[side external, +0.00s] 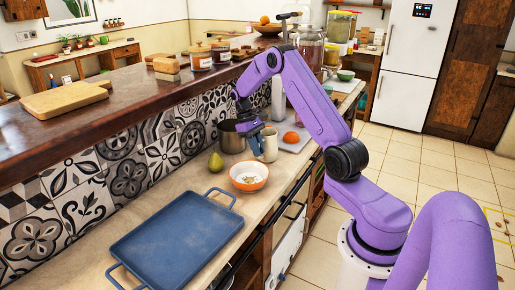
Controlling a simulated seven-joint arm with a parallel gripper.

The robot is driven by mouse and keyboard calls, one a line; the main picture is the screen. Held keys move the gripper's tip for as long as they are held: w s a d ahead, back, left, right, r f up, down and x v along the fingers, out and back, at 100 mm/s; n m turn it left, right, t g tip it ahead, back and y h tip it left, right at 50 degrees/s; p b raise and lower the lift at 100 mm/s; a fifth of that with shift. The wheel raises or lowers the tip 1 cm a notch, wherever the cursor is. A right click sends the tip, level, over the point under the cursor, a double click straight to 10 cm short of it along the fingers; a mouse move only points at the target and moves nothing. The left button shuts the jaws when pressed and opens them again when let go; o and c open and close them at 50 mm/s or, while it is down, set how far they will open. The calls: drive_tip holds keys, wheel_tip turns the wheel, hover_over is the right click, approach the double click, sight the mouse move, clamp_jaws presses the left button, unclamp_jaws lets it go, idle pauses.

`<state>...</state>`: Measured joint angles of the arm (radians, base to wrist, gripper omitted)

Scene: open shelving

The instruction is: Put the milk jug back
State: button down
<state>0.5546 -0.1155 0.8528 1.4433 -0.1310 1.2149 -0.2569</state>
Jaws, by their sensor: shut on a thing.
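A pale cream jug (269,147), which I take to be the milk jug, stands upright at or just above the counter (176,178), below my purple arm. My gripper (256,137) points down at the left side of the jug and is shut on it, near its upper part. The fingertips are small in this view and partly merge with the jug. I cannot tell whether the jug's base touches the counter.
A metal pot (231,139) stands close left of the jug. A green pear (215,162) and an orange-rimmed bowl (248,177) are in front. An orange (291,137) lies to the right. A blue tray (172,240) fills the near counter. A raised wooden ledge (130,94) runs behind.

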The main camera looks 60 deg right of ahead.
drive_tip(key=shift+f, duration=0.15)
drive_tip(key=c, duration=1.1)
unclamp_jaws()
drive_tip(key=v, duration=1.2)
drive_tip(key=a+r+n+t+h, duration=0.1)
drive_tip(key=a+r+n, duration=0.25)
drive_tip(key=a, duration=1.25)
drive_tip(key=s+a+r+n+t, duration=0.15)
drive_tip(key=s+a+n, duration=0.25)
drive_tip(key=s+a, duration=0.6)
drive_tip(key=s+a+f+n, duration=0.1)
drive_tip(key=s+n, duration=0.1)
drive_tip(key=s, duration=0.5)
drive_tip(key=s+a+f+n+t, duration=0.1)
drive_tip(key=s+a+n, duration=0.1)
drive_tip(key=s, duration=0.6)
drive_tip(key=s+a+f+n+t+y, duration=0.1)
drive_tip(key=s+a+n, duration=0.1)
drive_tip(key=s, duration=0.6)
drive_tip(key=shift+s+a+f, duration=0.15)
drive_tip(key=shift+s+f, duration=0.05)
drive_tip(key=shift+f, duration=0.15)
